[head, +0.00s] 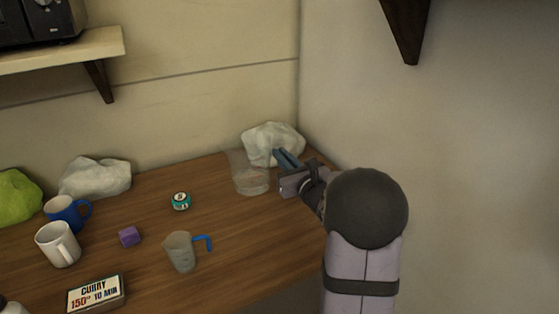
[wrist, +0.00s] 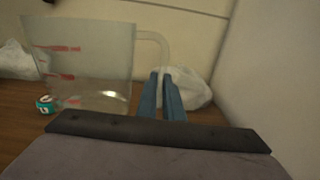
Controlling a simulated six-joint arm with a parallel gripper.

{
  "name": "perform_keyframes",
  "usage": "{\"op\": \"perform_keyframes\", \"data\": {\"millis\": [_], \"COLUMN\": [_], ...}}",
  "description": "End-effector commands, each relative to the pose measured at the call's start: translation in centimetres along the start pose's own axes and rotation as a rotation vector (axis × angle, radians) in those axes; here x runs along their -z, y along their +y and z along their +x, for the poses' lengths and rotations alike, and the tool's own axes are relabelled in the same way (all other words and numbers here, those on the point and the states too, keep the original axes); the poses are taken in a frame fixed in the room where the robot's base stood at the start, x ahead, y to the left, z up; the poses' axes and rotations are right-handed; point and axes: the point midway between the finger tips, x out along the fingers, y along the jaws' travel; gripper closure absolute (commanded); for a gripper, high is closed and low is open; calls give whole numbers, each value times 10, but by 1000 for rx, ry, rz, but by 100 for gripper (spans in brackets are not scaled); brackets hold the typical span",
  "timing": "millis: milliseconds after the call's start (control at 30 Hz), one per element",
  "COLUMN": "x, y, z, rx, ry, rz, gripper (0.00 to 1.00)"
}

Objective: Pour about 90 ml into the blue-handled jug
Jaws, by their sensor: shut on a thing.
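The blue-handled jug (head: 181,252) is a small grey, see-through jug standing upright on the table, its blue handle toward the right. A larger clear jug (head: 250,176) stands near the back right corner. In the wrist view this clear jug (wrist: 88,62) has red marks on its wall and some clear liquid low inside. My gripper (head: 281,156) is at the right of the clear jug. In the wrist view my blue fingers (wrist: 162,76) are shut on the clear jug's handle (wrist: 160,45). The clear jug looks upright. Whether it touches the table is hard to tell.
A teal-banded small tin (head: 181,201), a purple block (head: 129,236), a white mug (head: 58,244), a blue mug (head: 68,213) and a curry sign (head: 96,293) stand on the table. A crumpled white bag (head: 273,143) sits behind the clear jug. A wall rises close on the right.

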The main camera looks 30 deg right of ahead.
Motion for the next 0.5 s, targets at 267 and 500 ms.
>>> {"op": "perform_keyframes", "data": {"millis": [267,500], "x": [-1,10], "y": [2,16], "z": [2,14], "rx": [-12,-99], "ry": [-3,1], "rz": [-1,-8], "gripper": [100,100]}}
